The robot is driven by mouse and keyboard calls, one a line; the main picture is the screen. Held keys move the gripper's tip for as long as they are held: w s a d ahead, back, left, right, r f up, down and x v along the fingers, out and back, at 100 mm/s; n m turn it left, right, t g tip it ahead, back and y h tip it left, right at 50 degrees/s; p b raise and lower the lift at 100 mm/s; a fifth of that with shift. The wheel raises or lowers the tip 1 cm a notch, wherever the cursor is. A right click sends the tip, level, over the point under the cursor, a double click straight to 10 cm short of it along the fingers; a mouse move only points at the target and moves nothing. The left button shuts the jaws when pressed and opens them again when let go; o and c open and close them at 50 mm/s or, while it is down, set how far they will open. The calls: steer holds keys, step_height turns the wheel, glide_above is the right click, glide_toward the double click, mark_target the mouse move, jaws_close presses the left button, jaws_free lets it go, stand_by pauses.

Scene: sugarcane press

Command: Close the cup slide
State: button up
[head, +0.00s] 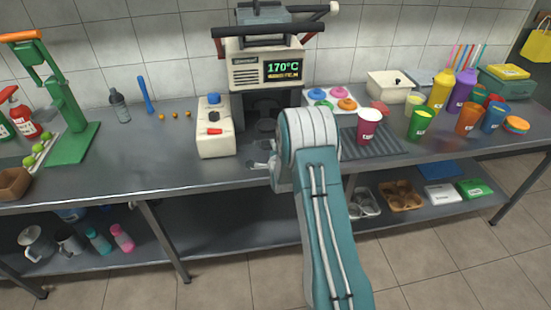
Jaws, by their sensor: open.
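The cup sealing machine (246,75) stands at the back of the counter, with a lit display reading 170°C. Its dark lower bay (266,104) shows under the body, where a dark, rounded part, perhaps the cup slide, is partly visible. My arm hides the bay's front right, so I cannot tell how far the slide is out. My gripper (259,166) is open at the left of my wrist, near the counter's front edge and in front of the machine. It shows only in part and appears to hold nothing.
A cream control box (214,128) with a red switch stands left of the machine. A magenta cup (368,125) stands on the dark ribbed mat (385,143) at right. A green press (68,110) stands far left.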

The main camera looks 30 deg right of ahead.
steer(key=v, duration=1)
steer(key=shift+s, duration=0.3)
